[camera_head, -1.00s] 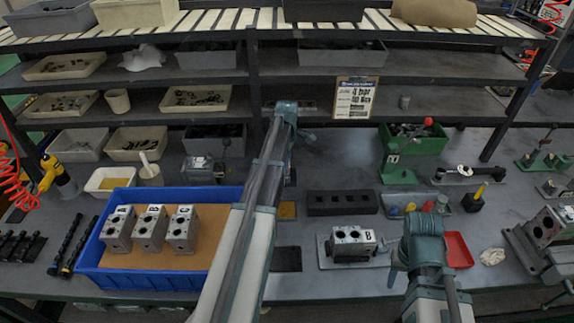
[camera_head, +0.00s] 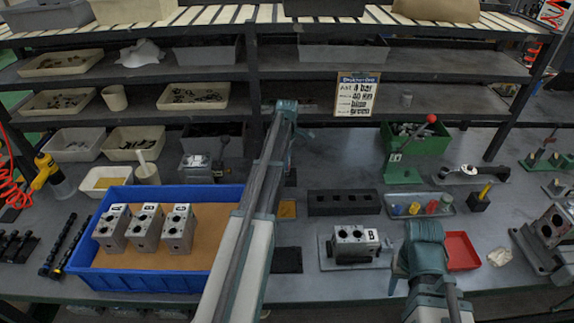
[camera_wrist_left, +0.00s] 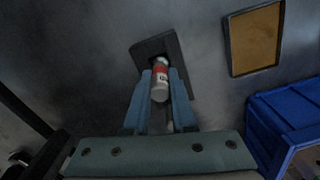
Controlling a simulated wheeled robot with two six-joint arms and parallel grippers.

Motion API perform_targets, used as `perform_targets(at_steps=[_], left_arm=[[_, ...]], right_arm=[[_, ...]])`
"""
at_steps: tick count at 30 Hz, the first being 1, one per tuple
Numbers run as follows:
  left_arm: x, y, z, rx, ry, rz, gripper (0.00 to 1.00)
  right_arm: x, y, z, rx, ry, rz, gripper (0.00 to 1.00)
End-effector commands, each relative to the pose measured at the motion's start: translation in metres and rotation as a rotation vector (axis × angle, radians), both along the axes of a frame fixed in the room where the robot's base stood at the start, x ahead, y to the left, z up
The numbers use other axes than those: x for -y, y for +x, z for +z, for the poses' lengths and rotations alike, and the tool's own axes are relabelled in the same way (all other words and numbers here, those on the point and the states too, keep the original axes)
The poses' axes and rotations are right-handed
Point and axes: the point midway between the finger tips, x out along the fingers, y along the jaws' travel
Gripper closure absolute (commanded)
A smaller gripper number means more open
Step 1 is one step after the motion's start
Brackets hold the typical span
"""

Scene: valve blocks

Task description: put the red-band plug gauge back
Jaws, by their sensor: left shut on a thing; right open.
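The plug gauge (camera_wrist_left: 160,80) is white with a red band and shows between the fingers of my left gripper (camera_wrist_left: 160,88) in the left wrist view. The gripper is shut on it. The gauge's far end lines up with the dark opening of a dark block (camera_wrist_left: 180,68); I cannot tell whether it is inside or just above. In the head view my left arm hides most of that gripper and the gauge. My right gripper (camera_head: 395,272) is open and low at the right, beside the valve block marked B (camera_head: 352,245); its fingers are mostly hidden.
A tan pad in a dark frame (camera_wrist_left: 254,38) lies near the dark block. A blue bin (camera_head: 150,283) with three valve blocks stands left. A black holder with holes (camera_head: 343,203), a tray of coloured pieces (camera_head: 420,211) and a red tray (camera_head: 461,251) lie to the right.

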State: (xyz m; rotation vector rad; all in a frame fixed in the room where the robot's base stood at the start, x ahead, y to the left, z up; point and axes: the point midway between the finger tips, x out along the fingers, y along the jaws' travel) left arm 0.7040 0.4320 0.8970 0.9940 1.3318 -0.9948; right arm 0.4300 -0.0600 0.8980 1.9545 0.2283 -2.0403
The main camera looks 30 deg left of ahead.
Motion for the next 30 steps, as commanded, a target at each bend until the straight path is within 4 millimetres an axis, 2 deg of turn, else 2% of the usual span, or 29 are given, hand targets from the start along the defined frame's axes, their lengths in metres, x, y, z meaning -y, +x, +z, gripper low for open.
perform_targets(at_steps=[6,7,12,23,30], left_arm=[[0.0,0.0,-0.004,0.0,0.0,0.0,1.0],[0.0,0.0,-0.003,0.0,0.0,0.0,0.74],[0.0,0.0,-0.002,0.0,0.0,0.0,0.46],[0.0,0.0,0.0,0.0,0.0,0.0,0.46],[0.0,0.0,0.016,0.0,0.0,0.0,0.46]], right_arm=[[0.0,0.0,-0.004,0.0,0.0,0.0,0.5],[0.0,0.0,-0.003,0.0,0.0,0.0,0.5],[0.0,0.0,-0.002,0.0,0.0,0.0,0.5],[0.0,0.0,0.0,0.0,0.0,0.0,0.5],[0.0,0.0,0.016,0.0,0.0,0.0,0.5]])
